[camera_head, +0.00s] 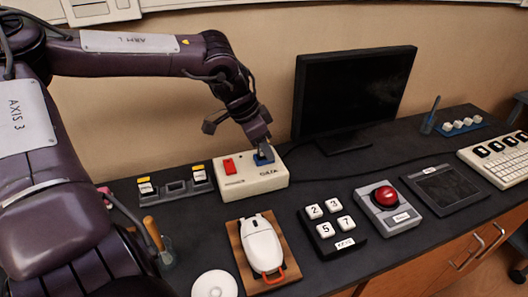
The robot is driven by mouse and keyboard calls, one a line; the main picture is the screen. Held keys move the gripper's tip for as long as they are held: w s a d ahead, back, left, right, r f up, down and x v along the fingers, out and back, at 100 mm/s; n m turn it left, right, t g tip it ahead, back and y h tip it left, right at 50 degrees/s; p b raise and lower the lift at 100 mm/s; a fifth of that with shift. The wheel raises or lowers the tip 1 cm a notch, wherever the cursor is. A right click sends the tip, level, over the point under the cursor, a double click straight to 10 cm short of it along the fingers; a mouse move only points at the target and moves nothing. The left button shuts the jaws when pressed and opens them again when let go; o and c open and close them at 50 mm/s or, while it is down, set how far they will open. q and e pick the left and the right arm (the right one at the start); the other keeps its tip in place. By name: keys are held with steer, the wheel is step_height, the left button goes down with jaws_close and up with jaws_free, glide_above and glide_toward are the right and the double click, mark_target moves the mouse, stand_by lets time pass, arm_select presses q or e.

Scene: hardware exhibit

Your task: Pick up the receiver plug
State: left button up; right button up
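A small blue plug (263,158), which looks like the receiver plug, sits at the top right of a cream box (252,184) that also has a red switch. My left gripper (261,145) points down right at the blue plug, with its fingertips at or just above it. The fingers partly hide the plug. I cannot tell whether they are closed on it. My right gripper is not in view.
A monitor (352,92) stands behind, right of the arm. In front are a white mouse (261,243) on a wooden board, a number keypad (330,226), a red button box (388,207) and a tablet (444,189). A small dark rack (176,188) is left of the box.

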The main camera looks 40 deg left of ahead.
arm_select(q)
jaws_close()
stand_by(0.3)
